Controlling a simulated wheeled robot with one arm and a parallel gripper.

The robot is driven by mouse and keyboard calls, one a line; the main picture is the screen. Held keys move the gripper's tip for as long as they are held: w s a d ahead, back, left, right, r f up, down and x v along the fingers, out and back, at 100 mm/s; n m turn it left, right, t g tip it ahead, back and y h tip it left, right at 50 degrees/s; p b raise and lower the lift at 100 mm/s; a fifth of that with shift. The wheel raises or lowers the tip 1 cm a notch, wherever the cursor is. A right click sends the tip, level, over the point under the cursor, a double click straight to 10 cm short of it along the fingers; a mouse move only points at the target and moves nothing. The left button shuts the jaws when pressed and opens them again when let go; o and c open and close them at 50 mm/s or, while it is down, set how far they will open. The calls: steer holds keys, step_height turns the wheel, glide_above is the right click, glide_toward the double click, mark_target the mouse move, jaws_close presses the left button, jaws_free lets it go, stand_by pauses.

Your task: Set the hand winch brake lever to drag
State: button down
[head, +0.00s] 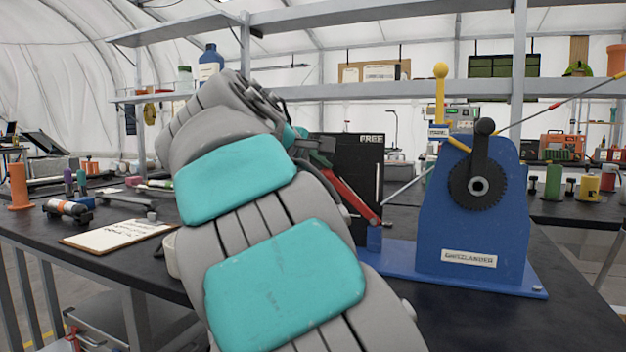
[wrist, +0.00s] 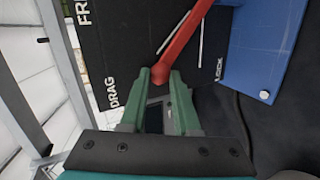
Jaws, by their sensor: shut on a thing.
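The red brake lever (head: 352,198) slants up and left from its low pivot by the blue winch (head: 470,215), across the black panel (head: 362,170). In the wrist view the lever (wrist: 187,42) comes down from the top, and its free end is at my gripper (wrist: 162,76). My gripper's green fingers are shut on that end. The panel (wrist: 130,40) reads FREE at top left, DRAG on the left and LOCK on the right. The lever's end lies between DRAG and LOCK. In the head view my gripper (head: 318,152) is partly hidden by my arm.
A clipboard (head: 118,235) and small items lie on the dark bench to the left. Shelf rails (head: 390,88) cross behind. Spools (head: 553,182) stand at the right. The bench front right is clear.

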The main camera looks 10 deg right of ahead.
steer(key=shift+s+d+r+m+y, duration=0.25)
steer(key=shift+d+r+m+y, duration=0.05)
steer(key=shift+d+r, duration=0.1)
steer(key=c, duration=0.6)
jaws_free()
steer(key=shift+c, duration=0.2)
steer(key=shift+s+a, duration=0.1)
steer(key=v, duration=0.7)
steer(key=shift+s, duration=0.25)
steer(key=shift+a+r, duration=0.1)
steer(key=shift+a, duration=0.05)
